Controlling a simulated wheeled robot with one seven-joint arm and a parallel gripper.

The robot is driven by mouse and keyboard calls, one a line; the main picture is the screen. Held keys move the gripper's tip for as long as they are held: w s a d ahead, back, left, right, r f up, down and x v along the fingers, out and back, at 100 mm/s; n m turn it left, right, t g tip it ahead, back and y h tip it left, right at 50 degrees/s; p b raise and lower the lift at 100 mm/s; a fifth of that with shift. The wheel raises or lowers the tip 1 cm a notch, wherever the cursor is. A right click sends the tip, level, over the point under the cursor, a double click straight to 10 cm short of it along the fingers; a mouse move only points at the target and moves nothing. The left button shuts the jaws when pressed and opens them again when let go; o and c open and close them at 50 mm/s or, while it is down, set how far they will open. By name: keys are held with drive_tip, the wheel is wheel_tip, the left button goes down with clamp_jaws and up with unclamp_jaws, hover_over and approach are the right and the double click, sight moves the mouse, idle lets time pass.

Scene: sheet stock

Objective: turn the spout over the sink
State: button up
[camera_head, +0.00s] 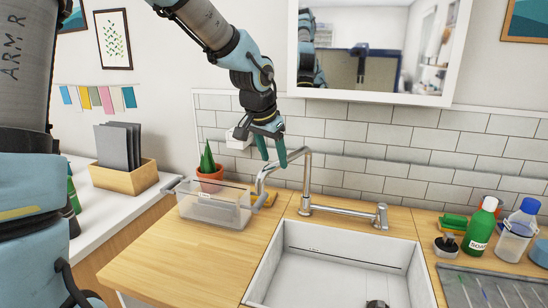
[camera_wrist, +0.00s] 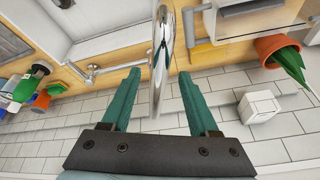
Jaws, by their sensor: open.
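The chrome spout (camera_head: 288,158) rises from the tap behind the sink and bends left, so its end hangs over the wooden counter beside the clear box, left of the sink. The white sink (camera_head: 335,268) is at the front right of it. My gripper (camera_head: 273,161) is open, pointing down at the spout's upper bend. In the wrist view, the spout (camera_wrist: 160,55) passes between my two green fingers (camera_wrist: 158,72), with a gap visible on both sides. The sink (camera_wrist: 105,22) also shows there at top left. I cannot tell the exact depth of the fingers around the spout.
The tiled wall (camera_head: 350,145) is close behind. A soap bottle (camera_head: 480,225) and a blue-capped bottle (camera_head: 515,238) stand right of the sink.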

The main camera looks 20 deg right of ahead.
drive_tip(key=shift+w+d+f, duration=0.15)
drive_tip(key=shift+d+f, duration=0.05)
drive_tip(key=shift+f, duration=0.45)
clamp_jaws()
idle(1.0)
